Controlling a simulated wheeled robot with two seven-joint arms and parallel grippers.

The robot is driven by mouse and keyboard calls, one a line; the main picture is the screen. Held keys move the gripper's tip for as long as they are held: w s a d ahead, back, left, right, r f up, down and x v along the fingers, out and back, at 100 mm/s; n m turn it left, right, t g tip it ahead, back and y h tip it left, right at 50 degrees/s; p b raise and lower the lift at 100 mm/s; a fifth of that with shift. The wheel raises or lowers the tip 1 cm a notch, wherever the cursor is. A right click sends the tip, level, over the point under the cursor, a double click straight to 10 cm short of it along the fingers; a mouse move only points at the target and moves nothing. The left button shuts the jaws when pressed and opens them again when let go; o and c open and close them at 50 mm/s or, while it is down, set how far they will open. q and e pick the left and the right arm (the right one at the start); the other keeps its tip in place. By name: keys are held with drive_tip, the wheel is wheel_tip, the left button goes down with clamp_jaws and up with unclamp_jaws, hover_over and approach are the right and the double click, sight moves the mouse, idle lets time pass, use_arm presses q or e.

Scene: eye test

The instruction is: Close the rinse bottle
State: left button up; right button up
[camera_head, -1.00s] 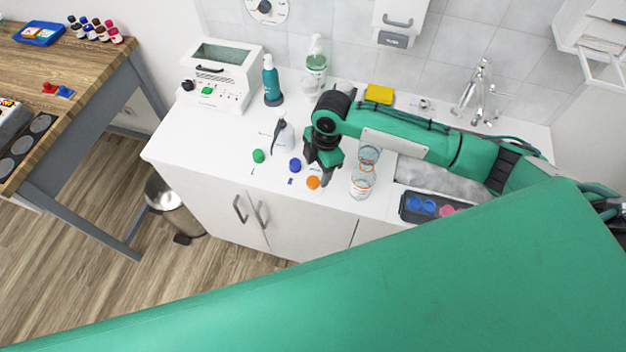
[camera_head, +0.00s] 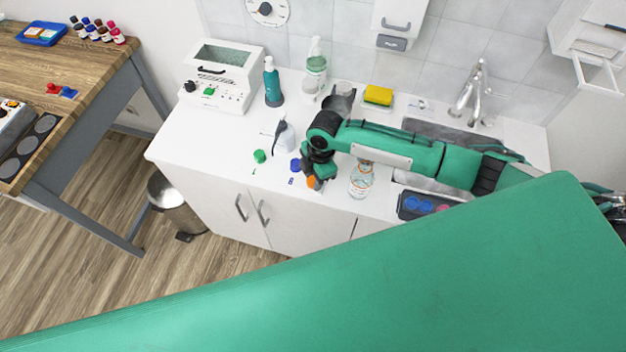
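A clear bottle (camera_head: 361,182) with an orange-marked label stands upright on the white counter, its top partly behind my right arm; it may be the rinse bottle. An orange cap (camera_head: 311,183) lies at the counter's front, left of the bottle. A blue cap (camera_head: 295,165) and a green cap (camera_head: 260,156) lie further left. My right gripper (camera_head: 315,180) points down at the orange cap, its fingers beside it and partly covering it. Whether the fingers grip the cap is too small to tell. My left gripper is not in view.
A white squeeze bottle (camera_head: 283,138) with a dark nozzle stands behind the caps. A dark tray (camera_head: 407,211) with coloured discs lies right of the clear bottle, before the sink (camera_head: 420,127). A teal bottle (camera_head: 272,84) and white device (camera_head: 222,80) stand at the back left.

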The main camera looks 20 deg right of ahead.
drive_tip(key=c, duration=0.4)
drive_tip(key=shift+o, duration=0.2)
drive_tip(key=shift+r, duration=0.1)
wheel_tip(320, 180, up, 20)
drive_tip(key=b, duration=0.4)
drive_tip(key=shift+b, duration=0.35)
